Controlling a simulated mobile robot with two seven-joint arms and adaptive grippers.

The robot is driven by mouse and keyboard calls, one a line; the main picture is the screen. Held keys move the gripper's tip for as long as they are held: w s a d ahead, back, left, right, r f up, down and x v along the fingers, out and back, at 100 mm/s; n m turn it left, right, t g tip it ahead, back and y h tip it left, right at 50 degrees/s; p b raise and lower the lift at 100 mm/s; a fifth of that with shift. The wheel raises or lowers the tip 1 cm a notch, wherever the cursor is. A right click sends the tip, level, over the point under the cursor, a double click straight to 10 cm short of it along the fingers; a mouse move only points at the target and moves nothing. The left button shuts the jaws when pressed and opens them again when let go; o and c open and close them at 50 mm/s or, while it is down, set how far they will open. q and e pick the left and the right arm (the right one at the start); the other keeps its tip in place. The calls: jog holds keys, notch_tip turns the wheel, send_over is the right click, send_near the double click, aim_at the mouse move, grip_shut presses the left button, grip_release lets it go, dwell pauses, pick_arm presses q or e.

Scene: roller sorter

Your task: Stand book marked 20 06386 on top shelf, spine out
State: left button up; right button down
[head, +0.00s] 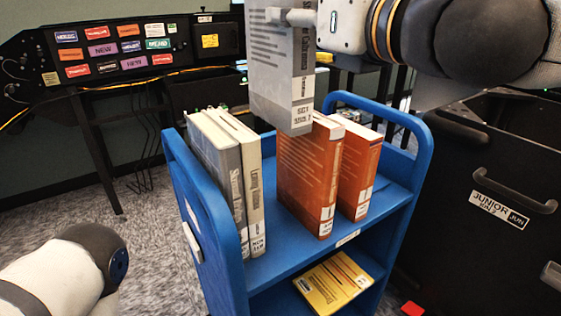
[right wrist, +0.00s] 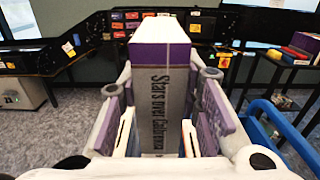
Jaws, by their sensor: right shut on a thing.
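My right gripper (head: 292,18) is shut on a grey book (head: 280,70) and holds it upright above the blue cart. The book's spine, with a white label at its lower end, faces my head camera; no number 20 06386 can be read on it. In the right wrist view the grey book (right wrist: 163,62) is between the fingers of my right gripper (right wrist: 167,85). The cart's top shelf (head: 285,250) is below the held book. The book's lower end overlaps the left orange book in the picture. My left gripper is out of view.
On the top shelf, a grey book (head: 215,165) and a cream book (head: 250,195) stand at left; an orange book (head: 308,180) and another orange book (head: 358,170) stand at right. A gap separates the pairs. A yellow book (head: 335,282) lies below. A black bin (head: 490,215) stands right.

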aim_at(300, 64)
jog(key=f+b, duration=0.1)
jog(key=f, duration=0.1)
jog(key=s+f+b, duration=0.1)
jog(key=f, duration=0.2)
jog(key=shift+s+f, duration=0.2)
jog(key=shift+f, duration=0.15)
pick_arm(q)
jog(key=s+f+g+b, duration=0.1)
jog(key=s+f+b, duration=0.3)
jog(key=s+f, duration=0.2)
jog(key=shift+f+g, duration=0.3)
pick_arm(e)
notch_tip(300, 64, down, 18)
jog(key=shift+r, duration=0.15)
jog(key=shift+w, duration=0.1)
jog(key=shift+f, duration=0.2)
jog(key=c, duration=1.4)
grip_release()
jog(key=shift+c, duration=0.2)
jog(key=shift+r, duration=0.1)
